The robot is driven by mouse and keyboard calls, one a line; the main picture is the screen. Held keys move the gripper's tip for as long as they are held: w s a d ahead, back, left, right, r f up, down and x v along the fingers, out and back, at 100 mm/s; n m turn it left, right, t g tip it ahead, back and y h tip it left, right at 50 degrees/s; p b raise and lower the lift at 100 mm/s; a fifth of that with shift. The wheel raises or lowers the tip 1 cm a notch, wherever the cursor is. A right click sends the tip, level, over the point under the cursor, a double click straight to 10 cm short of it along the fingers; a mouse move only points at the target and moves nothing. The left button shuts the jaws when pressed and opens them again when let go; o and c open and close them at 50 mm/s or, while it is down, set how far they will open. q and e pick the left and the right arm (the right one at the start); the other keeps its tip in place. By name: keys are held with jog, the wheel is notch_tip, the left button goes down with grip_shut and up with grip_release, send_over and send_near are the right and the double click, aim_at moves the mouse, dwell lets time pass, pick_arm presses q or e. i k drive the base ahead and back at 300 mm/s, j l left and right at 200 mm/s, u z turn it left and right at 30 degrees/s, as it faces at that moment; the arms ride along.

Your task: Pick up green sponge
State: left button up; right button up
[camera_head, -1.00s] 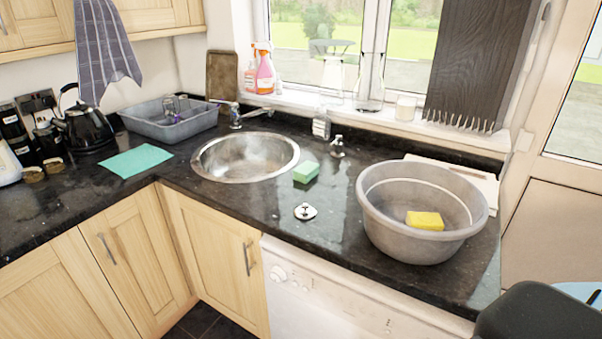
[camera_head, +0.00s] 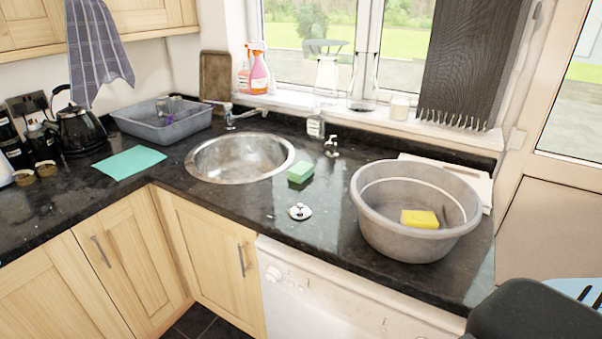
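The green sponge (camera_head: 301,172) lies on the black granite counter, just right of the round metal sink (camera_head: 240,157). It is a small block with a lighter green side. Nothing covers it. Neither gripper shows in the head view, and nothing of mine is near the sponge. A dark, rounded shape fills the lower right corner, possibly part of my own arm.
A grey basin (camera_head: 412,240) with a yellow sponge (camera_head: 420,219) inside stands right of the green sponge. A sink plug (camera_head: 300,211) lies in front. A tap (camera_head: 245,114), dish tub (camera_head: 162,127), kettle (camera_head: 77,133) and teal cloth (camera_head: 128,162) are further left.

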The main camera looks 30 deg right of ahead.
aim_at(298, 173)
jog(key=i+j, duration=0.75)
jog(key=j, duration=0.15)
jog(key=z, duration=2.1)
